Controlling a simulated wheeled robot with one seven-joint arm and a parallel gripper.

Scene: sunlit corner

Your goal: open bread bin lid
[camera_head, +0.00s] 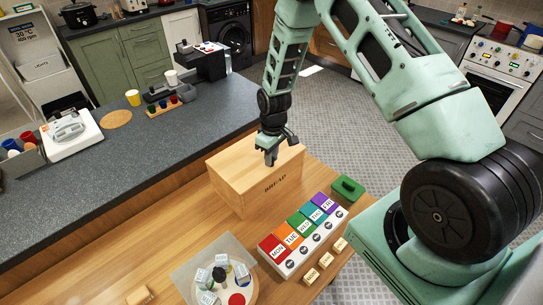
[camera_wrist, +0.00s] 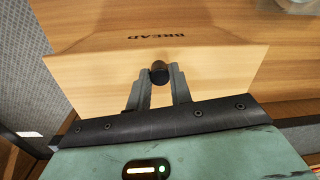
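The bread bin (camera_head: 228,183) is a pale wooden box with dark lettering on its front, standing on the wooden counter near the middle of the head view. Its lid (camera_wrist: 95,80) lies flat and closed on top, with a small dark round knob (camera_wrist: 159,72) near the lettered front edge. My gripper (camera_head: 270,158) reaches down from above onto the lid. In the wrist view its two grey fingers (camera_wrist: 160,76) stand on both sides of the knob and appear to touch it. The knob is hidden by the fingers in the head view.
A weekly pill organiser (camera_head: 301,240) with coloured lids, a green box (camera_head: 347,188) and several small wooden blocks lie in front of the bin. A round tray (camera_head: 250,291) with small containers is at the front. The wooden counter left of the bin is mostly clear.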

